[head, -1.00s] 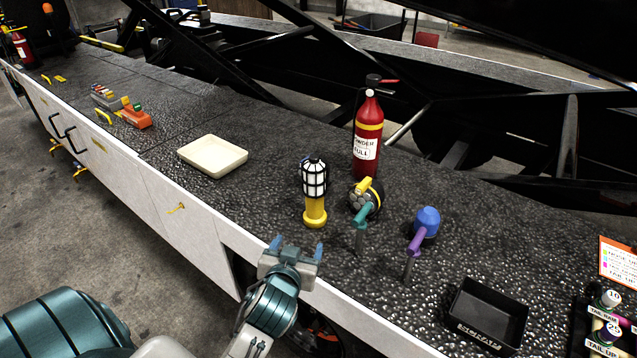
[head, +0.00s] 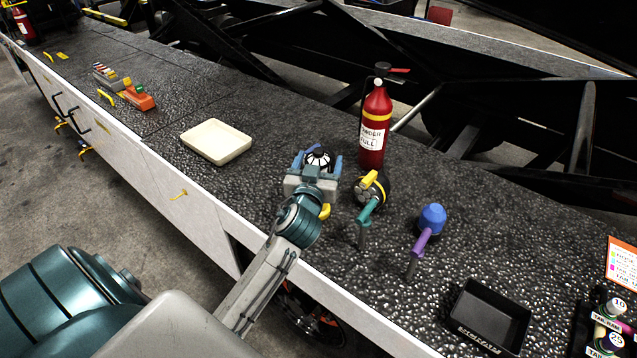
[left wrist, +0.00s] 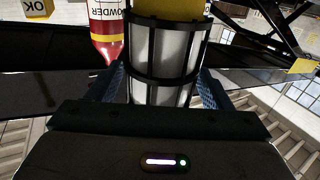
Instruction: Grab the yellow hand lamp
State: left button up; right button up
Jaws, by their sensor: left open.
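The yellow hand lamp (head: 318,157) stands on the dark textured deck, with its black-caged white head up. My left arm hides most of it in the head view; the cage top and a bit of the yellow base show. My left gripper (head: 317,164) is open, its blue fingers on either side of the lamp head. In the left wrist view the caged lamp (left wrist: 166,55) stands between the two fingers (left wrist: 163,90), with its yellow part at the top edge. Whether the fingers touch it I cannot tell. My right gripper is out of view.
A red fire extinguisher (head: 374,135) stands just behind the lamp. A round yellow-black item (head: 371,188), a teal-handled lever (head: 368,213) and a purple-handled lever with blue knob (head: 431,219) stand to the right. A cream tray (head: 216,142) lies left, a black tray (head: 487,315) lower right.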

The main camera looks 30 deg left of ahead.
pick_arm(q)
jog(key=shift+w+a, duration=0.25)
jog(key=shift+w, duration=0.45)
jog(key=c, duration=1.5)
